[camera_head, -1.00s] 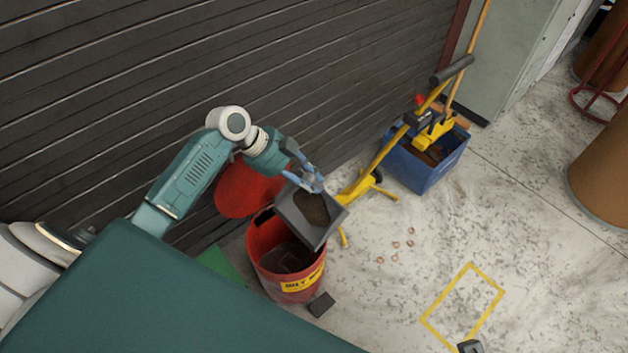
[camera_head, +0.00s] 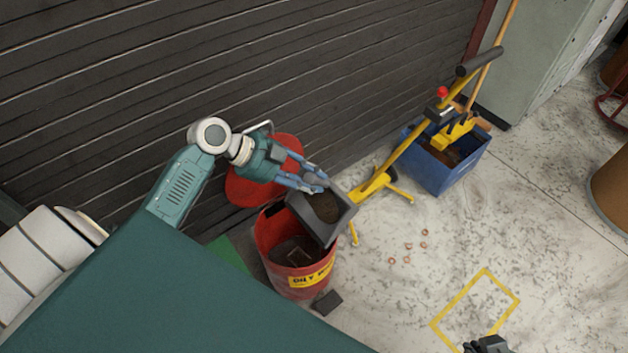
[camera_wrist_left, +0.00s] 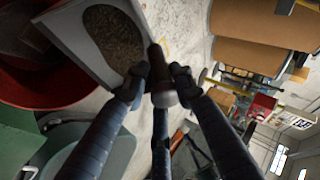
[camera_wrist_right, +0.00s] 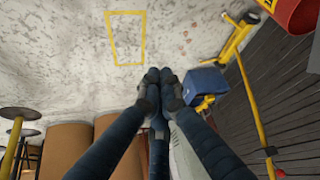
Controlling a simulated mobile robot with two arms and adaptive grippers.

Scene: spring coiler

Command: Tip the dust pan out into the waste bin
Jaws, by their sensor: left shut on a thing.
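The grey dust pan (camera_head: 318,229) is over the right part of the open red waste bin (camera_head: 300,291), near its rim. I cannot tell whether they touch. A patch of dark brown debris (camera_head: 327,207) lies in the pan. My left gripper (camera_head: 317,184) is shut on the pan's handle. The left wrist view shows the gripper (camera_wrist_left: 156,86) around the dark handle (camera_wrist_left: 158,68), with the pan (camera_wrist_left: 72,32) and its debris at upper left. My right gripper (camera_wrist_right: 159,78) is shut and empty in the right wrist view; its tip (camera_head: 487,346) shows at the head view's bottom edge.
A red round lid (camera_head: 250,190) stands behind the bin against the dark slatted wall. A yellow stand (camera_head: 375,183) and a blue crate (camera_head: 432,176) are to the right. A small dark block (camera_head: 327,302) and several copper-coloured rings (camera_head: 407,246) lie on the floor.

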